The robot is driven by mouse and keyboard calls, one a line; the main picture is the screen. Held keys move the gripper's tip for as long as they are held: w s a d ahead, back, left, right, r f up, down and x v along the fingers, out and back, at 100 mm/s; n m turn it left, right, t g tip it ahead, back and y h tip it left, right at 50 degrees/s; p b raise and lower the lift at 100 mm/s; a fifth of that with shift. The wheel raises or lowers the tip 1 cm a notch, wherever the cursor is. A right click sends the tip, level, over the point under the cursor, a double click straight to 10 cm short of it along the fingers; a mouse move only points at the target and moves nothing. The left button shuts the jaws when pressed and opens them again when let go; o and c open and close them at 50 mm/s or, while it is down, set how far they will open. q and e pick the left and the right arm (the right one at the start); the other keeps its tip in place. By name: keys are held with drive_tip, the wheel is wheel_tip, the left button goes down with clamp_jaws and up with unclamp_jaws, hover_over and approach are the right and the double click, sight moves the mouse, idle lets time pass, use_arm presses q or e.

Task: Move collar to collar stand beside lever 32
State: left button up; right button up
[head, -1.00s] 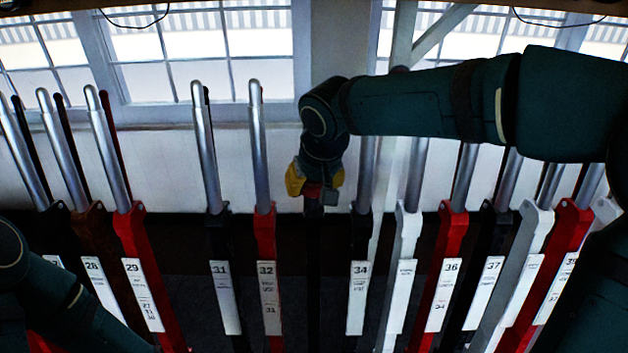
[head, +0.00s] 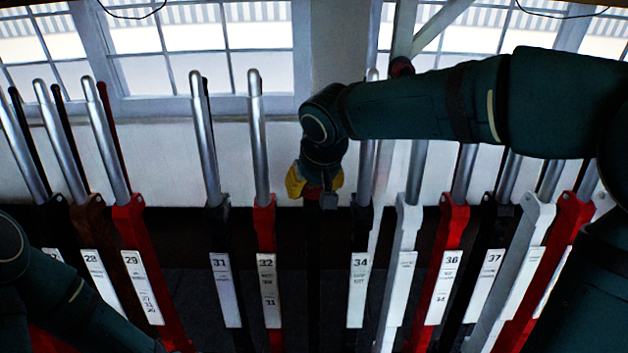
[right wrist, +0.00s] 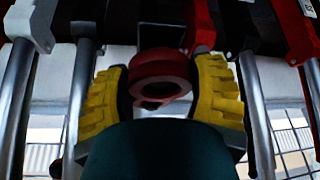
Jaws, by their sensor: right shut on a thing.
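The red ring-shaped collar (right wrist: 160,75) is held between the yellow finger pads of my right gripper (right wrist: 165,92). In the head view my right gripper (head: 314,188) points down between lever 32 and lever 34, with only a little of the collar's red showing. Lever 32 (head: 265,232) is red with a silver handle, just left of my right gripper. A dark upright post (head: 314,250) is below the gripper; I cannot tell whether it is the collar stand or whether the collar touches it. My left gripper is out of view.
Black lever 31 (head: 218,235) stands left of lever 32. Black lever 34 (head: 361,225) stands close on the gripper's right, with a white lever (head: 408,225) beyond it. More levers crowd both sides. Windows (head: 200,60) are behind.

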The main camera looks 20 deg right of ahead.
drive_tip(key=shift+f, duration=0.5)
drive_tip(key=o, duration=1.2)
drive_tip(key=shift+r, duration=0.15)
drive_tip(key=shift+c, duration=0.2)
drive_tip(key=p+v, duration=0.4)
drive_tip(key=v, duration=0.5)
drive_tip(key=shift+p, duration=0.4)
drive_tip(key=shift+s, duration=0.1)
